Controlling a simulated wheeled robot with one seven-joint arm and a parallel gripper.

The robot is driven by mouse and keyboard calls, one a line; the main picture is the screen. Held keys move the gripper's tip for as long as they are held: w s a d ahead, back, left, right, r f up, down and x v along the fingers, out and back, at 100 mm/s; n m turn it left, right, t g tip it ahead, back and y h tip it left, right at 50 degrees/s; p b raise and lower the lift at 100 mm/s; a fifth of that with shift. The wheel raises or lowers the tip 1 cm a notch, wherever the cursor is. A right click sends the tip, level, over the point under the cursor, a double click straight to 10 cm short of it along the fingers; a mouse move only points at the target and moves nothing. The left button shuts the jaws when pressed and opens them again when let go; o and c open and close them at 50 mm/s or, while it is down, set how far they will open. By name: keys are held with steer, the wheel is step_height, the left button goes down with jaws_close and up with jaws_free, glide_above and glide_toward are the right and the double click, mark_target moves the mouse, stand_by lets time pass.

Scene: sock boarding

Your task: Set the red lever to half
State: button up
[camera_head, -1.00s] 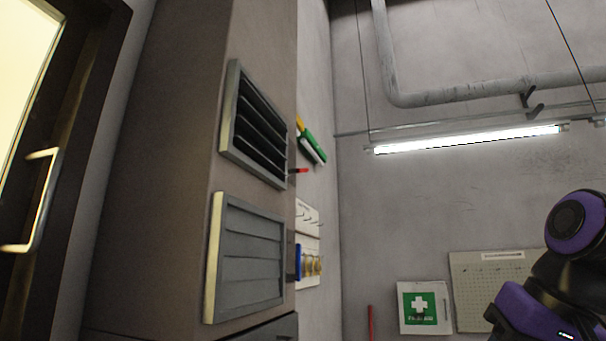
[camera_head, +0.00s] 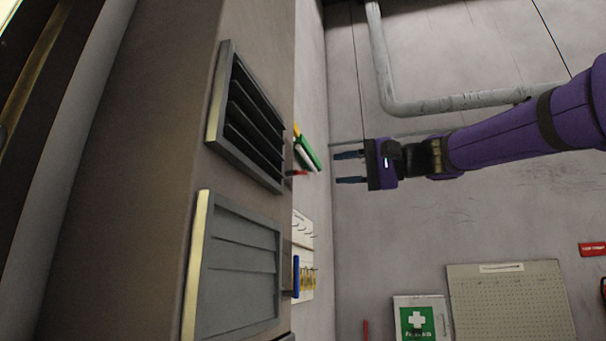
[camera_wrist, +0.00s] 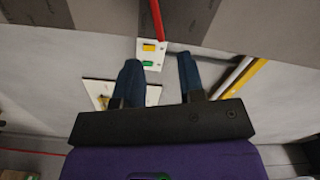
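The red lever (camera_head: 298,173) sticks out beside the upper vent (camera_head: 252,118), whose slats stand open. In the wrist view the red lever (camera_wrist: 157,20) is a bar at the top edge, ahead of the space between my fingertips. My gripper (camera_head: 348,167) is open and empty, to the right of the lever and apart from it, with its fingers pointing left. In the wrist view both dark blue fingers of my gripper (camera_wrist: 160,62) are spread. The lever's pivot is hidden by the cabinet edge in the head view.
A blue lever (camera_head: 296,275) is beside the lower vent (camera_head: 240,265), whose slats look shut. A white plate with yellow and green marks (camera_wrist: 150,53) lies ahead of my fingers. A first-aid box (camera_head: 420,318) and pegboard (camera_head: 508,303) are on the back wall.

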mark_target(306, 173)
steer(key=x, duration=0.8)
steer(key=shift+w+a+f, duration=0.1)
steer(key=shift+w+a, duration=0.05)
steer(key=shift+a, duration=0.15)
jaws_close()
